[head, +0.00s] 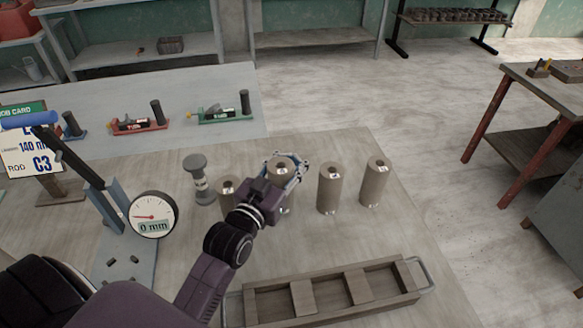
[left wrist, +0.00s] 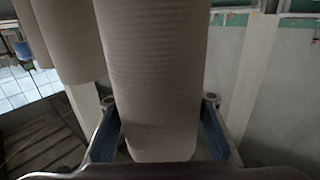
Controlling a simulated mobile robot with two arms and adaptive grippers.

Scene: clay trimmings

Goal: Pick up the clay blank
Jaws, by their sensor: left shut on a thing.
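My left gripper (head: 288,174) is shut on a pale brown clay blank (head: 281,164), the second from the left in a row of upright cylinders. In the left wrist view this blank (left wrist: 155,80) fills the middle, between the two blue-padded fingers of the left gripper (left wrist: 160,135). It looks upright. My gripper hides its lower part in the head view, so I cannot tell whether its base touches the table. Similar blanks stand at the left (head: 227,187), to the right (head: 329,188) and at the far right (head: 375,184). My right gripper is not in view.
A wooden tray with dividers (head: 302,297) lies at the front. A dial gauge reading 0 mm (head: 151,215) and a grey spool-shaped piece (head: 200,180) stand to the left. Red (head: 138,125) and green (head: 226,116) tools lie behind. The table right of the blanks is clear.

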